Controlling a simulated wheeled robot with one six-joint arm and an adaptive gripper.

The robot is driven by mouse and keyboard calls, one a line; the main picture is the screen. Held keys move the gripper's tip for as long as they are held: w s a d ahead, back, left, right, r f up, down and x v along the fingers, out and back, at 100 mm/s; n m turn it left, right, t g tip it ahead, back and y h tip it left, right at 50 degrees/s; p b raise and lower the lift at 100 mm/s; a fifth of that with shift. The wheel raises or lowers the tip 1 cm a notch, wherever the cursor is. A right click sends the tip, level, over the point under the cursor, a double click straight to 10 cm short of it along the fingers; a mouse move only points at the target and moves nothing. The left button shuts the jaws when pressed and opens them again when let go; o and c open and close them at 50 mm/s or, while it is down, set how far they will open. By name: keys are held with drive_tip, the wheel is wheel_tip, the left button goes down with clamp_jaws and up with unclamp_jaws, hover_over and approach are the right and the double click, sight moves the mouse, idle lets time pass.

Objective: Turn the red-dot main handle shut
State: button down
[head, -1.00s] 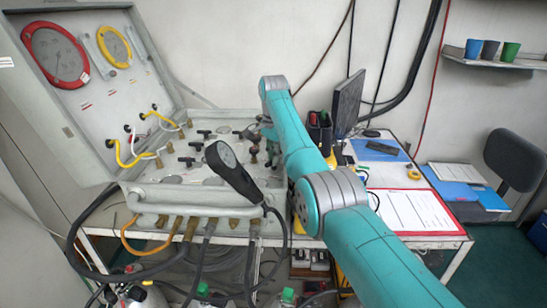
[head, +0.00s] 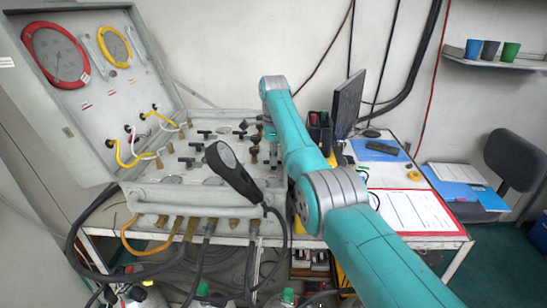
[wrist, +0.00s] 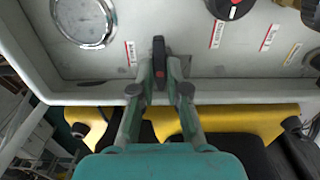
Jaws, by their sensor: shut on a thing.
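The main handle (wrist: 159,50) is a narrow black bar with a red dot near its lower end in the wrist view. It stands upright in that picture on the grey panel (wrist: 115,66). My gripper (wrist: 159,72) has a finger on each side of the bar and is closed on it. The base of the handle is partly hidden by the fingers. In the head view the panel's grey case (head: 180,197) lies open on the table, and my arm hides most of the gripper and the handle.
A round gauge (wrist: 85,20) and a black knob with a red mark (wrist: 230,8) sit near the handle. A yellow object (wrist: 220,120) lies beyond the panel edge. In the head view, a black handheld gauge (head: 232,172) rises over the panel front, and a monitor (head: 347,105) stands right.

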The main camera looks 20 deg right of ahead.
drive_tip(key=shift+m, duration=0.3)
drive_tip(key=c, duration=1.2)
unclamp_jaws()
wheel_tip(320, 180, up, 12)
drive_tip(key=shift+a, duration=0.1)
